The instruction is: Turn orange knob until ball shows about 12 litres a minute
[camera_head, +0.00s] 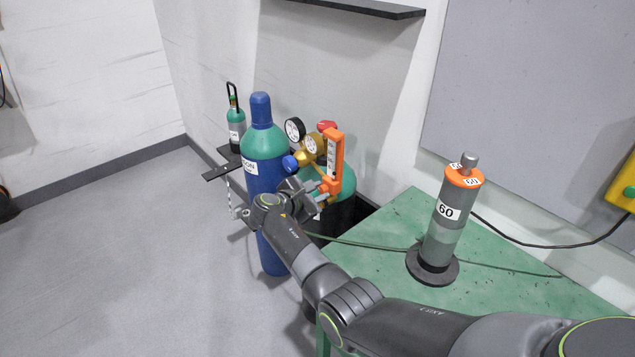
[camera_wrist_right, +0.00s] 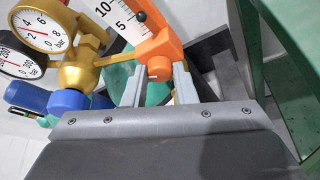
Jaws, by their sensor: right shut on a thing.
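The orange flowmeter (camera_head: 336,158) stands upright on the brass regulator (camera_head: 312,150) of a green-topped cylinder (camera_head: 347,183). Its orange knob (camera_wrist_right: 159,68) sits at the lower end of the meter, facing the right wrist camera. My right gripper (camera_wrist_right: 160,76) is shut on the knob, one grey finger on each side. The flowmeter scale (camera_wrist_right: 113,18) shows 10 and 5 in the right wrist view. The dark ball (camera_wrist_right: 141,16) is near the level of the 5; the top of the scale is cut off. My left gripper is not in view.
A blue cylinder (camera_head: 262,165) with a green shoulder stands close left of my right gripper. Two dial gauges (camera_wrist_right: 35,29) sit beside the meter. A grey cylinder marked 60 (camera_head: 440,225) stands on the green table (camera_head: 385,255). The floor at left is clear.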

